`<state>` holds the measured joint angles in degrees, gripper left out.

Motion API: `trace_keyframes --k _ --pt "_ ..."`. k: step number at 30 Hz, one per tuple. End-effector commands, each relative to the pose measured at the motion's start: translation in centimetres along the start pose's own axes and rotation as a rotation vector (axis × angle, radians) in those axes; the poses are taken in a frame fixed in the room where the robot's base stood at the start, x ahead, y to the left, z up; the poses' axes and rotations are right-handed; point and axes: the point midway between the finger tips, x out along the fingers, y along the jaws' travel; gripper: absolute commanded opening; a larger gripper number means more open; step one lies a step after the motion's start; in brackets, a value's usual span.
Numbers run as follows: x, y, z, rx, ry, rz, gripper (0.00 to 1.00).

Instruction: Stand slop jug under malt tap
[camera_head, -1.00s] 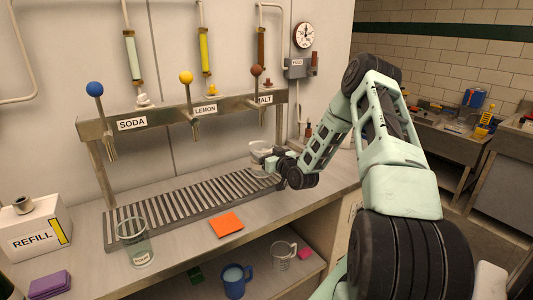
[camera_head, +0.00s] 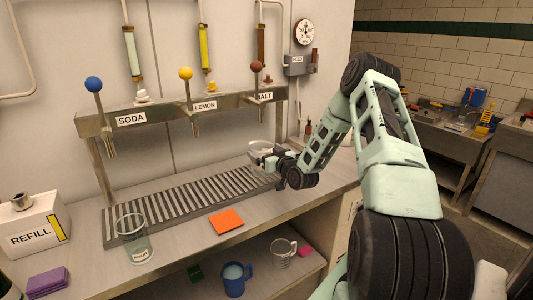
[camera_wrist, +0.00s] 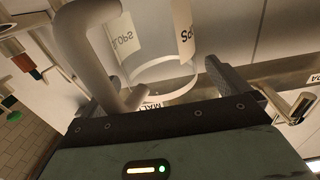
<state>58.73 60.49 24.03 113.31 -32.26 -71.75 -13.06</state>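The slop jug (camera_head: 261,147) is clear, with a white label, and shows at the right end of the slatted drip tray (camera_head: 150,211), close to below the malt tap (camera_head: 256,70). In the wrist view the jug (camera_wrist: 165,72) fills the upper middle, its label lettering partly readable and its thick pale handle (camera_wrist: 88,45) nearest on the left. My gripper (camera_head: 272,158) is at the jug. Its right finger stands wide out with a narrow gap to the jug wall; the left finger is mostly hidden behind the handle. I cannot tell whether the jug's base rests on the tray.
The soda tap (camera_head: 97,100) and lemon tap (camera_head: 188,90) stand left of the malt tap. A clear glass (camera_head: 133,243) stands at the front of the tray. An orange card (camera_head: 226,221), purple sponge (camera_head: 49,282) and refill box (camera_head: 38,232) lie on the counter. A blue mug (camera_head: 234,281) is below.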

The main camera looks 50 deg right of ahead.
Motion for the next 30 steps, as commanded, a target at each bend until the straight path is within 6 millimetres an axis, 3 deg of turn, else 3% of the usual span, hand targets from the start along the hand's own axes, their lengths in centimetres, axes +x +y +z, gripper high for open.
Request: trace_keyframes --k 8,30 --pt "-0.3 0.0 0.0 0.0 -0.001 0.0 1.0" --pt "-7.3 0.0 0.1 0.0 -0.002 0.001 1.0"
